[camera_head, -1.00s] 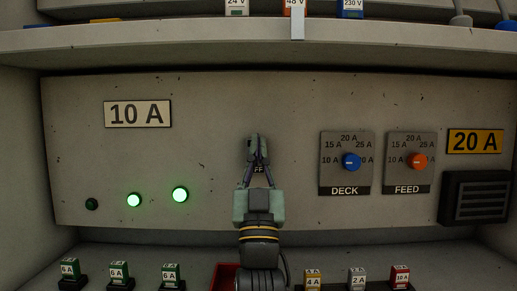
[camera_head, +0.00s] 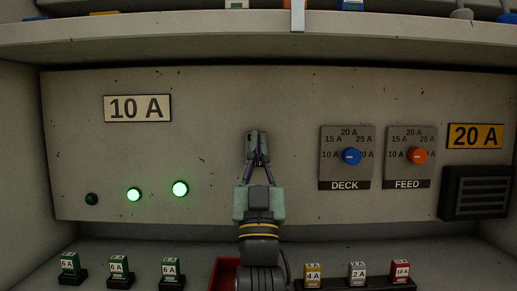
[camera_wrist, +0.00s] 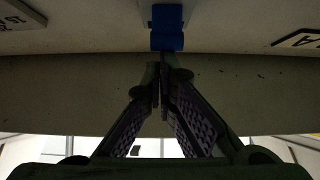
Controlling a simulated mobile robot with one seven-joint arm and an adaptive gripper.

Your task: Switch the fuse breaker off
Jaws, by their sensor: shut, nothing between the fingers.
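The fuse breaker (camera_head: 256,137) is a small grey-green unit on the middle of the upright panel, mostly behind my fingers in the head view. In the wrist view its blue part (camera_wrist: 167,29) shows just beyond my fingertips. My gripper (camera_head: 257,160) is shut and empty, in front of the breaker's lower part. In the wrist view the fingertips (camera_wrist: 164,68) meet just below the blue part. Whether they touch it I cannot tell. The lever's exact position is hidden.
Two dials, a blue DECK dial (camera_head: 351,156) and an orange FEED dial (camera_head: 417,155), sit to the right. Two lit green lamps (camera_head: 180,189) and a dark one (camera_head: 92,199) are at left. Several fuses line the lower ledge, with a red bin (camera_head: 224,273). A shelf (camera_head: 200,42) overhangs above.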

